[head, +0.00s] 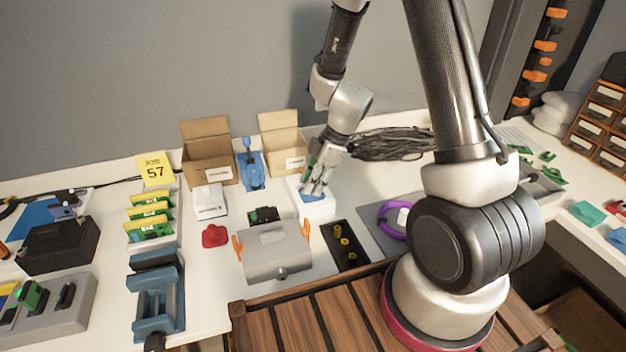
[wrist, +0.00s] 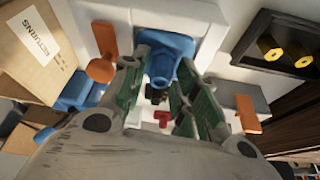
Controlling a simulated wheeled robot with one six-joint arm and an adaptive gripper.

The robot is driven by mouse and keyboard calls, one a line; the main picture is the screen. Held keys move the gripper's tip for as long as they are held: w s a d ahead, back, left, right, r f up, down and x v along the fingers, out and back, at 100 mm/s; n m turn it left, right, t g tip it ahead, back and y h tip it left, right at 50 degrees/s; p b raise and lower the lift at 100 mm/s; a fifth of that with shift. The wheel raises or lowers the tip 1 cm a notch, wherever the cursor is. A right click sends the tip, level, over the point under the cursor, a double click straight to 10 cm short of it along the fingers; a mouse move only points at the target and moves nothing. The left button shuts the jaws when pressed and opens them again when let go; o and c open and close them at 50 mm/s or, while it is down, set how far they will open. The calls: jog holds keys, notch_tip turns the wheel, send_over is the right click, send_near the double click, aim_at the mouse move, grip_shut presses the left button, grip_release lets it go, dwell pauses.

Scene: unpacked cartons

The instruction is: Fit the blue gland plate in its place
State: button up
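The blue gland plate (wrist: 172,48) shows in the wrist view beyond my fingertips, with its raised middle part between them. In the head view only a little of the blue plate (head: 313,196) shows, low on top of a white block (head: 322,210). My gripper (head: 316,188) points down over it. In the wrist view my gripper (wrist: 163,78) has its green-padded fingers apart, one on each side of the raised part. I cannot tell whether they press on it. The grey enclosure (head: 275,262) with two orange side handles stands in front and left of the block.
A black tray (head: 350,262) with yellow parts lies right of the enclosure. Two open cartons (head: 208,170) stand behind, with a blue fixture (head: 251,172) between them. A red piece (head: 214,236) lies left of the enclosure. A purple ring (head: 392,222) and black cables (head: 390,144) are at right.

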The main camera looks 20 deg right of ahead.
jog(key=shift+o, duration=1)
jog(key=v, duration=1.2)
